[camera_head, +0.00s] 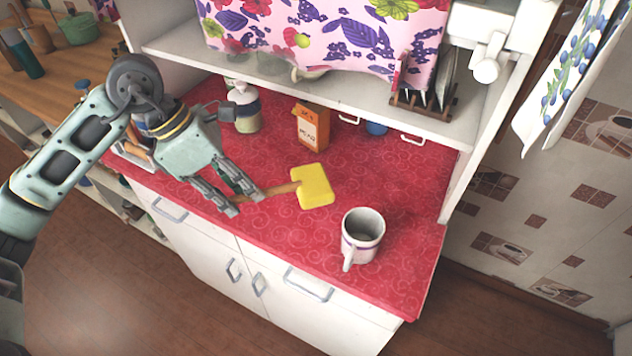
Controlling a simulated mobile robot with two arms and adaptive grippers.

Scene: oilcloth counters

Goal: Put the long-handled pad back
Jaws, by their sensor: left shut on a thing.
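The long-handled pad (313,186) has a yellow square head and a brown wooden handle. It is over the middle of the red counter, with its head pointing right. My left gripper (248,202) is shut on its handle, near the end away from the head. I cannot tell whether the pad touches the counter or hangs just above it. The handle's end is partly hidden by the fingers. My right gripper is not in view.
A white mug (362,236) stands to the right of the pad. An orange box (312,127) and a jar (246,108) stand behind it. A shelf (320,92) overhangs the back of the red counter (402,197).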

